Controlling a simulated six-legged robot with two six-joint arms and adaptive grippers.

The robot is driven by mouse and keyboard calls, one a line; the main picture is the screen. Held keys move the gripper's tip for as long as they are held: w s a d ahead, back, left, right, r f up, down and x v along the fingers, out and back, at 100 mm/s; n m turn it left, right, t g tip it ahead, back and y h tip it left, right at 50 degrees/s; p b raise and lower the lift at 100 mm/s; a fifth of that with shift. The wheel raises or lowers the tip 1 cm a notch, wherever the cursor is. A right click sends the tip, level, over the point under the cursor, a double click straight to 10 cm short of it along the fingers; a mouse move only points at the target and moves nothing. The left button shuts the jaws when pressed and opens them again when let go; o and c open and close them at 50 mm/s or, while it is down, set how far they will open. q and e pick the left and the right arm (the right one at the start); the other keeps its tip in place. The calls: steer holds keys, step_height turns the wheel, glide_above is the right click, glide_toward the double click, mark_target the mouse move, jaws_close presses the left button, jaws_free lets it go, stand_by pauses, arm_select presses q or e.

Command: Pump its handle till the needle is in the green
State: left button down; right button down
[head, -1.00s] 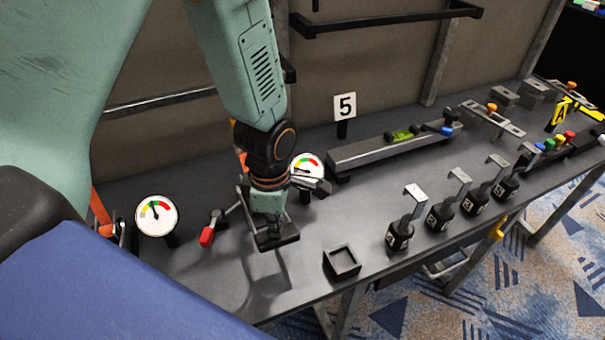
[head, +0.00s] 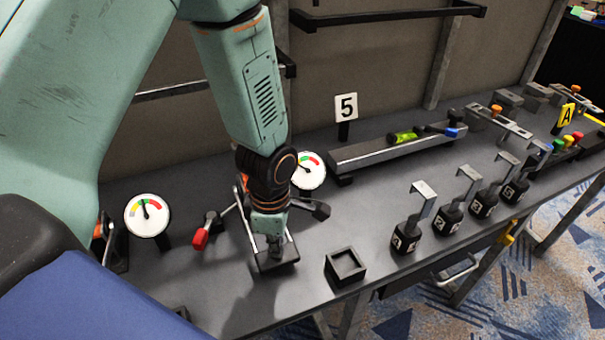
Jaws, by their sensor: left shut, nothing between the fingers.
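My left gripper (head: 273,248) points down, shut and empty, at a black block with silver side rods (head: 278,262). My wrist hides much of this fixture, and I cannot tell whether the fingertips touch it. A lever with a red grip (head: 200,240) stands to its left. A round white gauge (head: 147,215) with coloured bands stands further left, its needle pointing roughly up. A second gauge (head: 310,172) stands behind my wrist and is partly covered. I cannot tell for sure which handle is the pump's. My right gripper is not in view.
An open black square tray (head: 346,267) sits near the front edge. Several numbered black blocks with metal brackets (head: 407,236) stand to its right.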

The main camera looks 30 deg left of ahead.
arm_select(q)
steer(key=shift+s+f, duration=0.1)
steer(key=shift+f, duration=0.45)
step_height(320, 180, up, 11)
steer(key=p, duration=0.8)
steer(key=shift+f, duration=0.15)
steer(key=shift+f, duration=0.1)
steer(key=shift+f+b, duration=4.05)
steer(key=shift+f, duration=1.1)
step_height(320, 180, up, 10)
steer(key=p, duration=0.8)
steer(key=shift+r+p, duration=0.2)
steer(key=shift+p, duration=0.15)
